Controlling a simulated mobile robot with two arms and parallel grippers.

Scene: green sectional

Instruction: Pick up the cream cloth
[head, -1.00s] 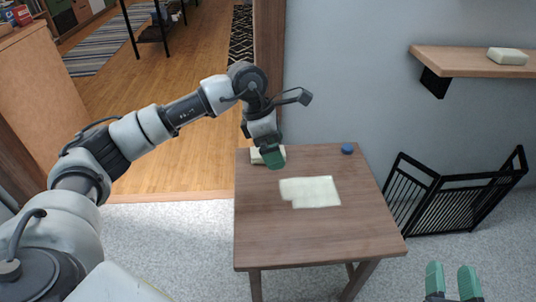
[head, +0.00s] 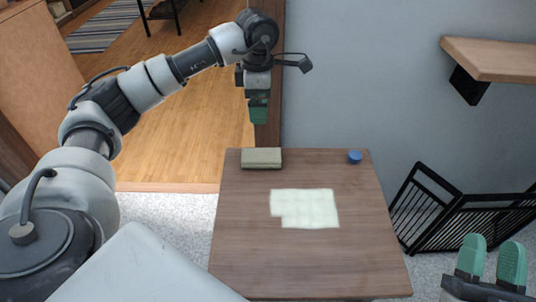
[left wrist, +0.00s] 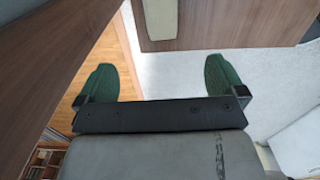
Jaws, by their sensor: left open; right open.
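The flat cream cloth (head: 305,208) lies spread on the brown table (head: 245,245), with a notch at its lower left corner. A pale beige block-like thing (head: 261,158) sits at the table's back left edge; I cannot tell whether it is folded cloth. My left gripper (head: 258,117) hangs just past that edge, fingers pointing down, apart from both. In the left wrist view its green fingers (left wrist: 160,82) are wide apart with nothing between them, and the beige thing (left wrist: 160,18) shows at the top. My right gripper (head: 492,260) is open and empty at the lower right.
A small blue round thing (head: 355,157) sits at the table's back right. A black folding gate (head: 465,222) stands right of the table, below a wall shelf (head: 500,58). The table's front and right parts are bare.

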